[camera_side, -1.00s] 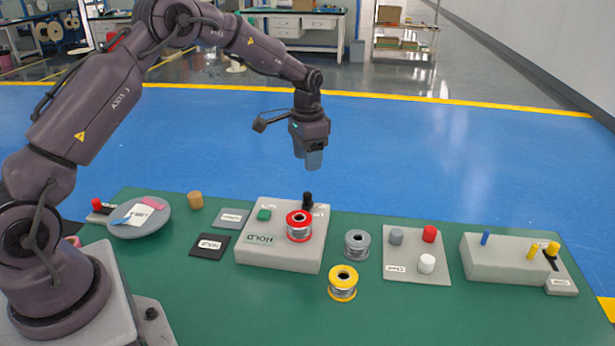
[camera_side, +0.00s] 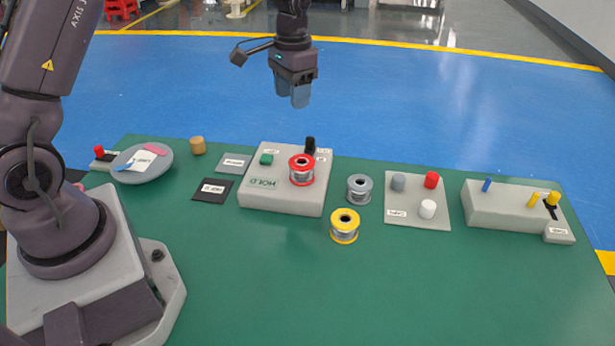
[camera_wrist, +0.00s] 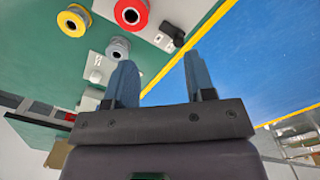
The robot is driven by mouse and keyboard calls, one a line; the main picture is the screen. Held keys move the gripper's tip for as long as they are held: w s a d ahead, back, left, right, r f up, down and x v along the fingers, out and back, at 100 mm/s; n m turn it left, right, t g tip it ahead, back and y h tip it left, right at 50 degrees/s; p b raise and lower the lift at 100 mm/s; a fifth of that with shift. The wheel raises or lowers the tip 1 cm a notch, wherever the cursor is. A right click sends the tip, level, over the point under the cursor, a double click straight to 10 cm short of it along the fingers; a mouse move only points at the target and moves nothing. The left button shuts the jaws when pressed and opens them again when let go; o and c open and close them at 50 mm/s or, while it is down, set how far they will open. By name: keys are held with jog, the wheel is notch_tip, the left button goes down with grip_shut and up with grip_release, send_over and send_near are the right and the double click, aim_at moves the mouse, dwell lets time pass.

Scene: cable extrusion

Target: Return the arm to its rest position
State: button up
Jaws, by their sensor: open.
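My gripper (camera_side: 293,92) hangs in the air above and behind the table's far edge, over the blue floor. In the wrist view its two fingers (camera_wrist: 158,85) stand apart with nothing between them. A yellow spool (camera_side: 344,227) and a grey spool (camera_side: 359,189) stand on the green table to the right of the block. My gripper touches none of them.
A grey plate with pegs (camera_side: 416,213) and a long grey block with blue and yellow pegs (camera_side: 500,208) stand at the right. A round grey disc (camera_side: 142,173), a tan cylinder (camera_side: 197,145) and a red-knobbed switch (camera_side: 99,153) are at the left. The green table's front (camera_side: 370,295) is clear.

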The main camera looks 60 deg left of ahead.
jog(key=s+d+r+t, duration=0.2)
jog(key=s+r, duration=0.3)
jog(key=s, duration=0.3)
jog(key=s+d+r+t, duration=0.2)
jog(key=s+d+r, duration=0.2)
jog(key=s, duration=0.3)
jog(key=s+d+r+t, duration=0.2)
jog(key=s+r, duration=0.3)
jog(key=s, duration=0.3)
jog(key=shift+s+d+r, duration=0.35)
jog(key=shift+d, duration=0.55)
